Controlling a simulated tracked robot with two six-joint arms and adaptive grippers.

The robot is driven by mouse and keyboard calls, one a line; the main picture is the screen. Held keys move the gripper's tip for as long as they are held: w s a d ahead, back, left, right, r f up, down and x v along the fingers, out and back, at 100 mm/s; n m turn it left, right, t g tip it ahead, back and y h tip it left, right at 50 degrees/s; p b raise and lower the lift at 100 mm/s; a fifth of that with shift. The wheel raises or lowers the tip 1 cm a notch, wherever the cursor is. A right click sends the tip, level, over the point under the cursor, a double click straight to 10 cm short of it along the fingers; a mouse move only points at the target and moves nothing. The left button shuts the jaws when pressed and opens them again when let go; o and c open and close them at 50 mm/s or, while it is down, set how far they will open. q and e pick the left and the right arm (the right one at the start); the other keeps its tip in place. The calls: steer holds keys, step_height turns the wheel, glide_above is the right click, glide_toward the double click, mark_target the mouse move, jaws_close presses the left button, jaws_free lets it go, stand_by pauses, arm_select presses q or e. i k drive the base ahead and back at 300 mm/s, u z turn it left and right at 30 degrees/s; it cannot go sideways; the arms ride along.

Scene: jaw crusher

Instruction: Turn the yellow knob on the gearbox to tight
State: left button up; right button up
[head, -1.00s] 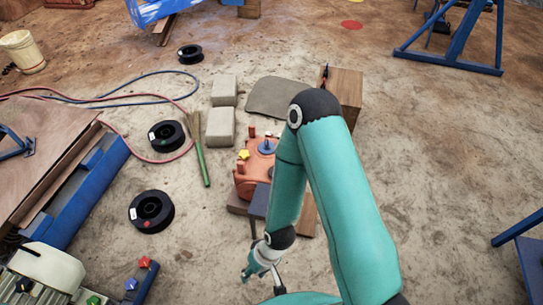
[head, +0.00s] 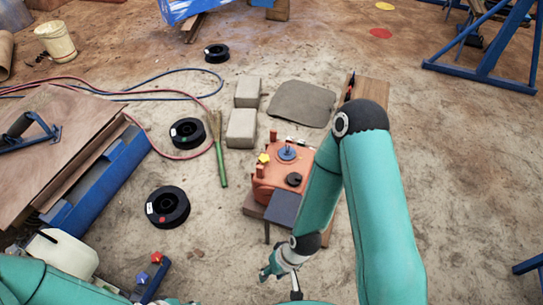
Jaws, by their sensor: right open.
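The orange gearbox (head: 270,184) sits on wooden boards on the ground near the centre of the head view. The small yellow knob (head: 264,158) is on its upper left side, star-like in shape. A blue fitting, a black cap and orange posts also show on the gearbox. My right arm covers part of the gearbox's right side. My right gripper (head: 281,280) is open and empty, low in the picture, below the gearbox and apart from the knob. My left arm shows at the bottom left edge; its gripper is not visible.
A dark grey stool-like block (head: 284,208) stands in front of the gearbox. Two grey blocks (head: 241,128), a green-handled brush (head: 221,160), black spools (head: 167,207) and hoses lie to the left. A wooden box (head: 372,92) stands behind my right arm. Ground on the right is mostly clear.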

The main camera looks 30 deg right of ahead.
mark_target(264, 158)
steer(key=z, duration=0.35)
steer(key=i, duration=0.95)
steer(key=u, duration=0.5)
